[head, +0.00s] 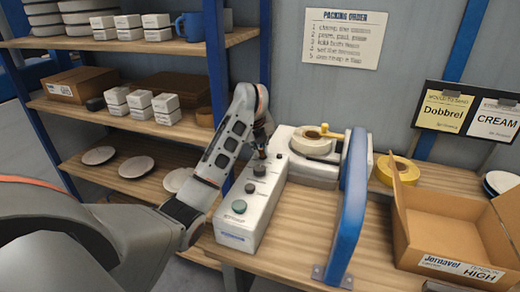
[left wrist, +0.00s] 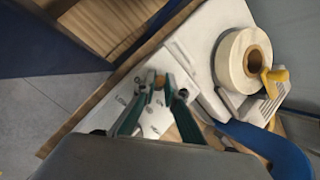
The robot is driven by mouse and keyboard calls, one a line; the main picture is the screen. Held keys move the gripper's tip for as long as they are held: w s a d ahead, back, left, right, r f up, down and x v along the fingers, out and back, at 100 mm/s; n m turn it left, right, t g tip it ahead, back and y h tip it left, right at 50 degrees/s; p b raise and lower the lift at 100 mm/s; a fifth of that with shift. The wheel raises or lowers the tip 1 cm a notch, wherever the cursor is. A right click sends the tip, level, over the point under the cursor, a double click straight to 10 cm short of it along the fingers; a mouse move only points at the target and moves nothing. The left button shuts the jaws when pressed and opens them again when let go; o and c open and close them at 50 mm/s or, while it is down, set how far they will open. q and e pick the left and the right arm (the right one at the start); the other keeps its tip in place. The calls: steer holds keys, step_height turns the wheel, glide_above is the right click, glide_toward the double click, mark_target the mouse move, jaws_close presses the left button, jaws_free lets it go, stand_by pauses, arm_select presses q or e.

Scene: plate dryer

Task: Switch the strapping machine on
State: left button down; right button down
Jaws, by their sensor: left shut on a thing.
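The strapping machine (head: 300,165) stands on the wooden bench, with a white tape roll (head: 312,140) and a yellow lever (head: 325,130) on its rear part. The roll also shows in the left wrist view (left wrist: 228,62). A long white control box (head: 246,228) runs toward the front, with a green button (head: 239,207) and dark knobs (head: 250,188) on top. My left gripper (head: 262,154) is at the box's far end. In the left wrist view its fingertips (left wrist: 160,90) are shut on a small brownish knob (left wrist: 158,79). The fingers partly hide that knob's setting. My right gripper is out of view.
A blue upright arch (head: 345,205) stands right of the control box. An open cardboard box (head: 440,235) and a yellow tape roll (head: 384,176) are further right. Shelves (head: 130,112) with cartons and plates stand on the left. Bare bench lies between control box and arch.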

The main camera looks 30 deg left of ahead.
mark_target(269, 161)
arm_select(q)
steer(key=y, duration=0.1)
steer(key=d+y, duration=0.1)
steer(key=shift+w+d+m+g+y, duration=0.15)
steer(key=shift+d+m+g+y, duration=0.15)
steer(key=shift+m, duration=0.1)
steer(key=y, duration=0.1)
steer(key=d+y, duration=0.1)
steer(key=shift+w+f+m+y+b, duration=0.15)
steer(key=shift+m+y+b, duration=0.15)
steer(key=shift+b, duration=0.1)
steer(key=shift+d+g+y, duration=0.1)
steer(key=shift+g+y, duration=0.2)
steer(key=shift+y, duration=0.1)
steer(key=shift+y+b, duration=0.35)
steer(key=shift+y, duration=0.05)
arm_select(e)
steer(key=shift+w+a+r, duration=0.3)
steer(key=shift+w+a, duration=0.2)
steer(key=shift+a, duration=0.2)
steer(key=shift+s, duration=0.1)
arm_select(q)
steer(key=c, duration=2.1)
jaws_free()
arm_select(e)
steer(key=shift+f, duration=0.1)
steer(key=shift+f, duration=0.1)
